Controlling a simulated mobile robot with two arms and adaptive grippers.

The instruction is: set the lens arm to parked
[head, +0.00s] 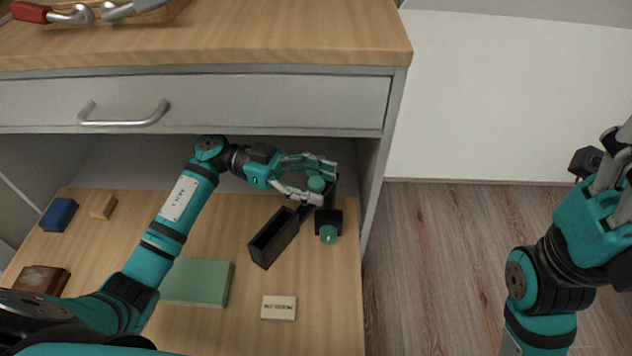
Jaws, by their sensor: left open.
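A small black device, which seems to carry the lens arm, stands on the lower shelf near its right side. Its black base (328,218) has a green knob (328,235) at the front. A second green knob (316,184) sits higher, on the device's dark upper part. My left gripper (318,180) is open, with its fingers on either side of the upper green knob; I cannot tell whether they touch it. The fingers hide part of the device. My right gripper (612,170) is at the right edge, partly cut off and away from the shelf.
A dark open-topped box (274,238) lies just left of the device. A green book (197,282), a small lettered card (279,307), a blue block (59,214) and a wooden block (103,206) lie on the shelf. A drawer (240,102) overhangs it; the cabinet side is close right.

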